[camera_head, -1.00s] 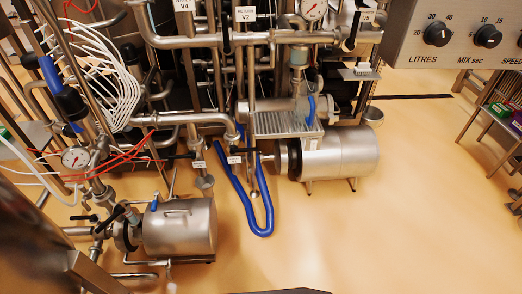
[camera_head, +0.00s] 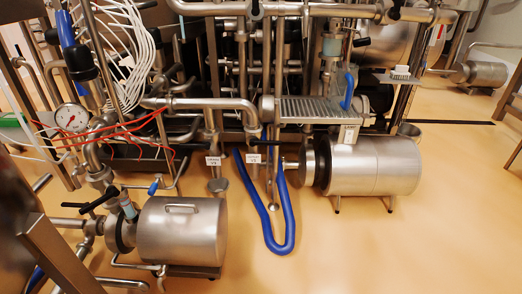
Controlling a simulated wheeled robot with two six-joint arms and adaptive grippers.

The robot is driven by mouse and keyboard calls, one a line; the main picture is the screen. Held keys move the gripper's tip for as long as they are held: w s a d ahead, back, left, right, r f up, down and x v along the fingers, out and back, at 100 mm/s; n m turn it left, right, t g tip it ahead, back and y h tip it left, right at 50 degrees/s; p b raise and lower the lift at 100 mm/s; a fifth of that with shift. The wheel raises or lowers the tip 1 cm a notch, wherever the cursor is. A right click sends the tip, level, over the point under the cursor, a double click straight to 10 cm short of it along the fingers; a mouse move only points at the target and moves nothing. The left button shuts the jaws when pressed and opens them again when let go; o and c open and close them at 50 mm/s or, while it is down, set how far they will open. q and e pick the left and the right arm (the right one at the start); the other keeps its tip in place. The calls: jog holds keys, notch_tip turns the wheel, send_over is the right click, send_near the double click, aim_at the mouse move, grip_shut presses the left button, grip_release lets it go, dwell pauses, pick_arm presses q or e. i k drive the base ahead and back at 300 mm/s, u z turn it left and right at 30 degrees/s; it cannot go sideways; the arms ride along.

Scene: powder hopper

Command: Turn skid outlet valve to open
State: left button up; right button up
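Neither of my grippers shows in the head view. The skid's steel pipework fills the upper left and middle. Two small white tags hang low on the pipes, a left tag (camera_head: 213,161) and a right tag (camera_head: 254,158); their print is too small to read surely. A dark lever (camera_head: 262,142) sits just above the right tag. Another black lever handle (camera_head: 98,200) lies tilted on the pipe beside the lower left pump. I cannot tell which of these is the skid outlet valve, nor whether either is open or shut.
A steel pump (camera_head: 182,232) stands at the lower left and a larger one (camera_head: 372,165) at right of middle. A blue hose (camera_head: 288,225) loops onto the floor between them. A pressure gauge (camera_head: 71,118) is at left. The orange floor (camera_head: 420,245) at lower right is clear.

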aim_at(253, 142)
jog(key=u, duration=0.05)
jog(key=k, duration=0.65)
jog(key=z, duration=0.85)
jog(key=i, duration=2)
jog(key=u, duration=0.15)
